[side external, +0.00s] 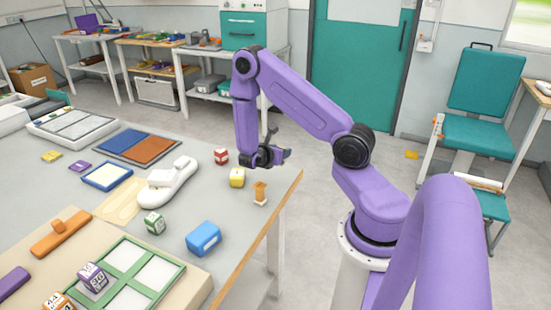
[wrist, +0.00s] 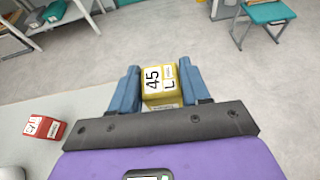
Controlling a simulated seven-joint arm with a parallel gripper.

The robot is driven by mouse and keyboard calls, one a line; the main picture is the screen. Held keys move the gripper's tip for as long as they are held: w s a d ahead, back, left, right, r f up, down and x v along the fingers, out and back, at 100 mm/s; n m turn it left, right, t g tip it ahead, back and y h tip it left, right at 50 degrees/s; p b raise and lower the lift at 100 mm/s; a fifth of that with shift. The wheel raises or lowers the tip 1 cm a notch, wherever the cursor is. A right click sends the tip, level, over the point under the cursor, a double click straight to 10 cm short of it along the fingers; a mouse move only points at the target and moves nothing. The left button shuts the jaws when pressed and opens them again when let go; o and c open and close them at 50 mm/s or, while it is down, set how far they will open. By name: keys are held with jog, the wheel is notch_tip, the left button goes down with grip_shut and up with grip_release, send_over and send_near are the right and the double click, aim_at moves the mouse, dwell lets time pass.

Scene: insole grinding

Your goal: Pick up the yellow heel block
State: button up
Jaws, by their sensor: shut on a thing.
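The yellow heel block (side external: 237,178) shows in the side view near the right edge of the table, just below the end of my arm. In the wrist view the yellow heel block (wrist: 158,82) carries a label with "45" and "L". My gripper (wrist: 160,90) has a blue finger on each side of it and is shut on it. In the side view my gripper (side external: 248,167) is right by the block, its fingers partly hidden. I cannot tell whether the block touches the table.
A red block (side external: 221,157) stands close by; the red block (wrist: 43,127) is at the left in the wrist view. A wooden tool (side external: 260,194) stands near the table edge. A white shoe form (side external: 168,185), green block (side external: 154,222) and blue block (side external: 203,238) lie on the table (side external: 185,268).

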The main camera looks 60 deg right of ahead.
jog(key=s+a+r, duration=0.6)
jog(key=s+a, duration=0.1)
jog(key=s, duration=0.1)
jog(key=shift+s, duration=0.15)
jog(key=shift+r, duration=0.1)
